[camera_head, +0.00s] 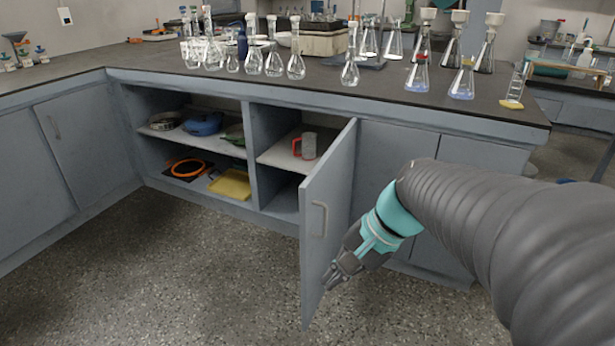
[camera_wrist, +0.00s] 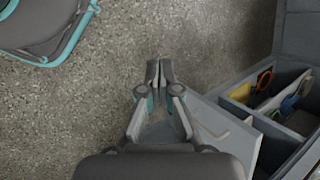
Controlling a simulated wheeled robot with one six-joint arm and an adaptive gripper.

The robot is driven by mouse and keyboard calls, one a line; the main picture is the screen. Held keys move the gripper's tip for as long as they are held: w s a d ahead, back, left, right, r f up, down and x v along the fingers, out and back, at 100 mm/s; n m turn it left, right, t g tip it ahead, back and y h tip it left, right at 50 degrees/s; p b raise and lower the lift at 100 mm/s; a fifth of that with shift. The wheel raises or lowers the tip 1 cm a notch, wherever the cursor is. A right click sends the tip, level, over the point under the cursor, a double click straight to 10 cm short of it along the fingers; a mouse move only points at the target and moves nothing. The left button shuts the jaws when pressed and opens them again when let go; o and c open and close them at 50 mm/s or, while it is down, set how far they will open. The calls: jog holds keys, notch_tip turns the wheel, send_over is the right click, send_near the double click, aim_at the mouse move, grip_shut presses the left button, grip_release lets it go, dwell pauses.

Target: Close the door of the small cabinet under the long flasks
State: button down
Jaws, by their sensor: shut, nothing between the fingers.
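The small cabinet's grey door (camera_head: 331,200) stands wide open in the head view, swung out toward me from its right-hand hinge side. In the wrist view my gripper (camera_wrist: 159,72) points over bare floor, and the door (camera_wrist: 213,122) lies just right of the fingers. I cannot tell whether they touch.
A grey mug with a red handle (camera_head: 308,146) stands on the cabinet shelf. The left open compartment holds pans, an orange ring (camera_head: 187,168) and a yellow item (camera_head: 231,184). Long flasks (camera_head: 296,64) and other glassware stand on the dark countertop (camera_head: 330,88). The floor (camera_head: 180,270) in front is clear.

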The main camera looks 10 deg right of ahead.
jog(key=w+d+m+y, duration=0.1)
jog(key=w+m+y, duration=0.2)
jog(key=w+m, duration=0.15)
jog(key=m+t+y+b, duration=0.1)
jog(key=m+t+y, duration=0.6)
jog(key=m, duration=0.4)
send_near(313, 183)
jog(key=shift+t+h, duration=0.5)
jog(key=shift+t, duration=0.1)
jog(key=x, duration=0.7)
jog(key=shift+s+a+r, duration=0.15)
jog(key=shift+s+a, duration=0.15)
jog(key=shift+a, duration=0.05)
